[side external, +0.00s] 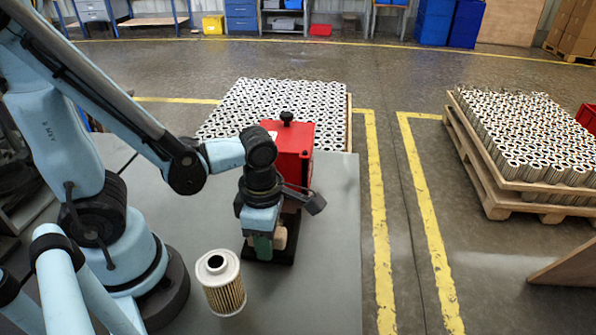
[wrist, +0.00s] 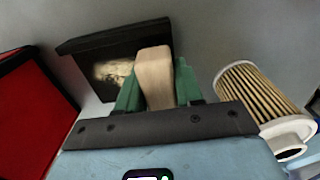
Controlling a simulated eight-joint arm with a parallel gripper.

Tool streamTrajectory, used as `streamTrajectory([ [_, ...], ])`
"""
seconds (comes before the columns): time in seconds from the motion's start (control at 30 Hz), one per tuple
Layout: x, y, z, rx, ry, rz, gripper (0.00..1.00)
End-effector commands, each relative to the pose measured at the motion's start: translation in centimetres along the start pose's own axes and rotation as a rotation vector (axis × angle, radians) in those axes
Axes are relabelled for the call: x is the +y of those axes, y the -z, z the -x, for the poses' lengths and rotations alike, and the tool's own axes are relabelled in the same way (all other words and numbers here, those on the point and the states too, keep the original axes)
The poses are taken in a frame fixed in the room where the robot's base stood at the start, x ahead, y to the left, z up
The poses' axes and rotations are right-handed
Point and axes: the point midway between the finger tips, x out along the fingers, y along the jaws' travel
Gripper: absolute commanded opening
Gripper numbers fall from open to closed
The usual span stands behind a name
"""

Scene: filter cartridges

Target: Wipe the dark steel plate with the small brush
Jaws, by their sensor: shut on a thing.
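The small brush, with a pale wooden body (wrist: 154,72), is held between the green fingers of my gripper (wrist: 156,88). Its tan side also shows beside my gripper (side external: 264,246) in the side view (side external: 281,238). The dark steel plate (wrist: 122,42) lies on the grey table, just beyond and under the brush. A pale, dusty smudge (wrist: 108,69) shows on the plate, left of the brush. In the side view the plate (side external: 291,222) is partly hidden by my gripper. The brush's lower end is hidden, so I cannot tell if it touches the plate.
A pleated filter cartridge (side external: 226,288) stands on the table (side external: 325,270) near my gripper; it is on the right in the wrist view (wrist: 264,95). A red box (side external: 299,155) with a black knob stands just behind the plate. The table's right part is clear.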

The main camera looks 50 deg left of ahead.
Motion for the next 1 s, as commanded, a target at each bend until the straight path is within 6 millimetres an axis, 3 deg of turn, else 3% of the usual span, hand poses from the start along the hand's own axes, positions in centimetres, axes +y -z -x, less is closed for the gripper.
streamTrajectory([
  [1.0,9.2,0.1,-0.3,0.000,0.000,0.001,0.00],
])
